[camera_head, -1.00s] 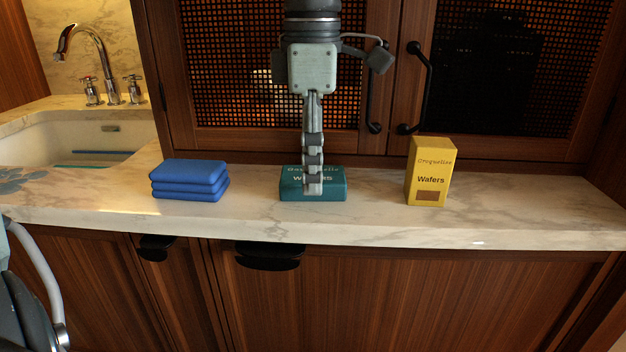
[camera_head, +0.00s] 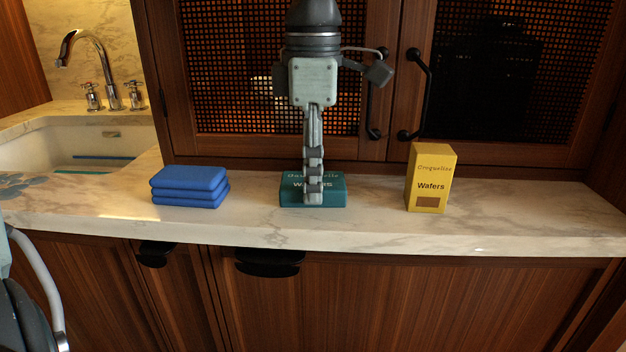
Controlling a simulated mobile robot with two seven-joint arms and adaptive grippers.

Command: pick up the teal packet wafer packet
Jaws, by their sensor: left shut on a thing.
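The teal wafer packet (camera_head: 334,191) lies flat on the marble counter, in the middle of the head view. My left gripper (camera_head: 313,196) reaches straight down over it from above and is shut on it. The fingers hide the middle of the packet and part of its lettering. The packet appears to be still at counter level; I see no clear gap beneath it. My right gripper is not in view.
A yellow wafers box (camera_head: 430,178) stands upright on the counter to the right. A stack of folded blue cloths (camera_head: 189,187) lies to the left. Behind are cabinet doors with black handles (camera_head: 420,95). A sink (camera_head: 75,148) and tap are at far left.

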